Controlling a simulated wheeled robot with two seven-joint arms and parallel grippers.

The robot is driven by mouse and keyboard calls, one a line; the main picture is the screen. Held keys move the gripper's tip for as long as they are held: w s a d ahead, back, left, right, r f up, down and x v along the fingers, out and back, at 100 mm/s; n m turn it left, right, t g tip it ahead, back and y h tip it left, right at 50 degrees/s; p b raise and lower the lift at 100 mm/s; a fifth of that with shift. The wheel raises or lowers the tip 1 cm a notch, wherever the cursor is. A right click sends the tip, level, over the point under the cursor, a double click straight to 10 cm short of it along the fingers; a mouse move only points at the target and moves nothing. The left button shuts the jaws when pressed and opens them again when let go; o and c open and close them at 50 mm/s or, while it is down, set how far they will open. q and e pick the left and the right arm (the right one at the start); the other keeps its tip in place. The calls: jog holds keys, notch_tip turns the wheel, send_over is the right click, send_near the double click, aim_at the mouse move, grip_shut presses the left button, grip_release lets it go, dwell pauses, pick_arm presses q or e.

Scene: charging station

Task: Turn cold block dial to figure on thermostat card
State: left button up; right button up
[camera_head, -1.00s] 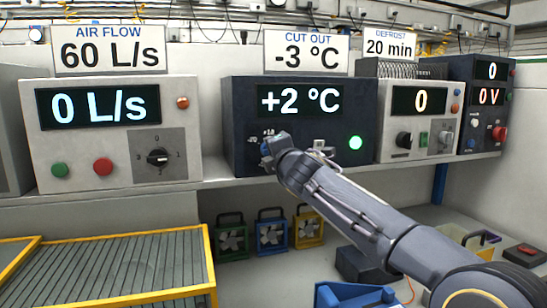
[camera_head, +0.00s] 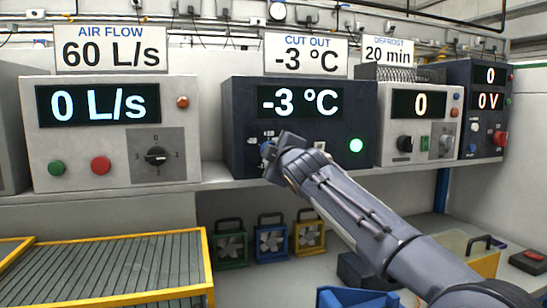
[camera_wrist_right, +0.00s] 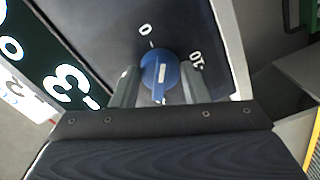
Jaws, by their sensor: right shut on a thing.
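The dark cold block unit (camera_head: 236,140) stands on the shelf in the middle of the head view. Its display (camera_head: 300,102) reads -3 °C. The card above it (camera_head: 306,55) reads CUT OUT -3 °C. The blue dial (camera_wrist_right: 160,72) shows in the right wrist view with its white mark and printed figures around it. My right gripper (camera_wrist_right: 157,88) has a finger on each side of the dial and is shut on it. In the head view my right gripper (camera_head: 272,151) hides most of the dial. My left gripper is in neither view.
A grey air flow unit (camera_head: 110,130) reading 0 L/s stands to the left. A defrost timer unit (camera_head: 418,130) reading 0 and another dark unit (camera_head: 487,110) reading 0 V stand to the right. Small coloured fans (camera_head: 270,238) sit below the shelf.

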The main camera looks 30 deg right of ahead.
jog(key=shift+f, duration=0.1)
dwell(0.5)
jog(key=o, duration=1)
jog(key=b+v, duration=0.2)
jog(key=v, duration=0.5)
jog(key=shift+s+a, duration=0.1)
jog(key=shift+s, duration=0.25)
